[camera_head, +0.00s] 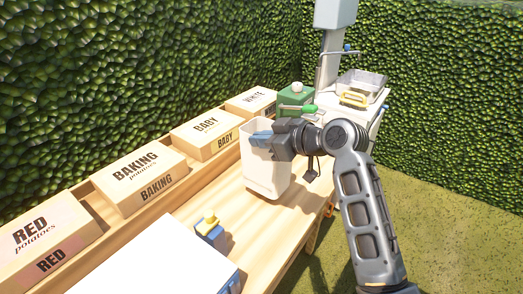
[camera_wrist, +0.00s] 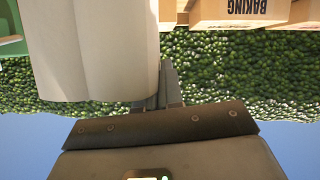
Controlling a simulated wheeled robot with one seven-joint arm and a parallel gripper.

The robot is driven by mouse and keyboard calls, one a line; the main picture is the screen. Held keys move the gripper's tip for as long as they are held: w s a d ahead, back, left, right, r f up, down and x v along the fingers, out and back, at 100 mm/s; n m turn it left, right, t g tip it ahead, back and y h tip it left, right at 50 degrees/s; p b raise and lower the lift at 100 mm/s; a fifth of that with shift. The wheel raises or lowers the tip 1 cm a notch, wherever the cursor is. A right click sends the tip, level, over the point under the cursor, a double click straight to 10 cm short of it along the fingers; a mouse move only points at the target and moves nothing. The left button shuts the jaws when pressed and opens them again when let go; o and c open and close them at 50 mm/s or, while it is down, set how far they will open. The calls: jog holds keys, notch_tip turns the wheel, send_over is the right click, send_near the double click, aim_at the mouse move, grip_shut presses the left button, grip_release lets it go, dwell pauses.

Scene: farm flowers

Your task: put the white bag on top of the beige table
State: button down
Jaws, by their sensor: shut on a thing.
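The white bag (camera_head: 266,172) is an upright, open-topped white container over the far part of the beige wooden table (camera_head: 277,228). My gripper (camera_head: 263,138) is shut on the bag near its top rim. The bag hangs upright from the jaws; I cannot tell whether its base touches the tabletop or is just above it. In the wrist view, which is upside down, the bag (camera_wrist: 95,50) fills the upper left beside my gripper's fingers (camera_wrist: 167,85).
Potato boxes labelled RED (camera_head: 48,236), BAKING (camera_head: 141,175), BABY (camera_head: 209,132) and WHITE (camera_head: 251,102) line the table's back. A white box (camera_head: 160,260) and a blue-and-yellow item (camera_head: 210,230) are in front. A green box (camera_head: 296,99) and white stand (camera_head: 367,112) are beyond.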

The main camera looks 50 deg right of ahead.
aim_at(260, 151)
jog(key=shift+f, duration=1.7)
jog(key=c, duration=1.3)
grip_release()
jog(key=shift+s, duration=0.1)
